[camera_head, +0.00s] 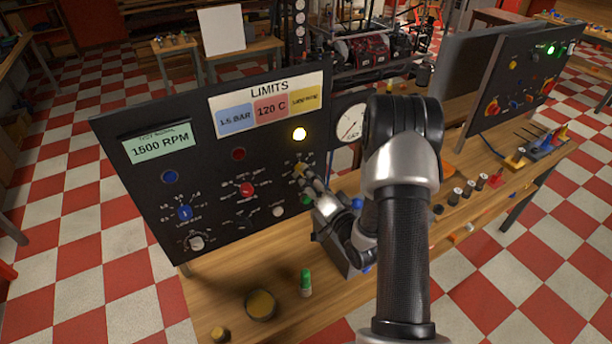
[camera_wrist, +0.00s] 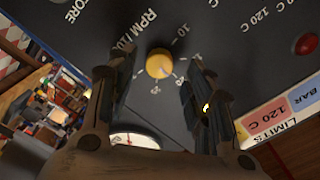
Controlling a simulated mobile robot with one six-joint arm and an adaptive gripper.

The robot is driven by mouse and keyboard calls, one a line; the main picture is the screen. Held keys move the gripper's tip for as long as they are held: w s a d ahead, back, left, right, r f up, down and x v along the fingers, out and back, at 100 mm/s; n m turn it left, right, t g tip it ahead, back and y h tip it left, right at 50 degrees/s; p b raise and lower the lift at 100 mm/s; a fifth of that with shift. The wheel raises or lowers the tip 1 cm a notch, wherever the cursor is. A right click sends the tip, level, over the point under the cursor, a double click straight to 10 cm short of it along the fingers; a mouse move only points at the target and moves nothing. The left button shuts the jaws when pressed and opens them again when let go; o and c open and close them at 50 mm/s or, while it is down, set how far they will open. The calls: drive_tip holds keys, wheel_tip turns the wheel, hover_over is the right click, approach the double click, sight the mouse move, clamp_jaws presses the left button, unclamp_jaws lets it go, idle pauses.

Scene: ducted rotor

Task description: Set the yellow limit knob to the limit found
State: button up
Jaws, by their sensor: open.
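The yellow limit knob (camera_wrist: 159,64) sits on the dark panel, with a dial marked RPM /100 around it. In the head view the yellow knob (camera_head: 299,169) is partly hidden by my gripper (camera_head: 306,175). In the wrist view my gripper (camera_wrist: 155,88) is open, with one finger on each side of the knob and a visible gap to it. The LIMITS card (camera_head: 268,103) shows 1.5 BAR in blue and 120 C in red; its yellow field is too small to read. A green display (camera_head: 159,145) reads 1500 RPM.
A lit yellow lamp (camera_head: 299,134) is above the yellow knob. A red knob (camera_head: 247,189) and a blue knob (camera_head: 184,212) are to its left. A green-capped item (camera_head: 306,282) and a round dish (camera_head: 261,305) stand on the wooden bench (camera_head: 225,280). A round gauge (camera_head: 351,123) is right of the panel.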

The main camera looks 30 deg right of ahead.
drive_tip(key=shift+w, duration=1.15)
drive_tip(key=shift+c, duration=0.4)
drive_tip(key=c, duration=1)
drive_tip(key=shift+f+b, duration=0.1)
drive_tip(key=shift+b, duration=0.3)
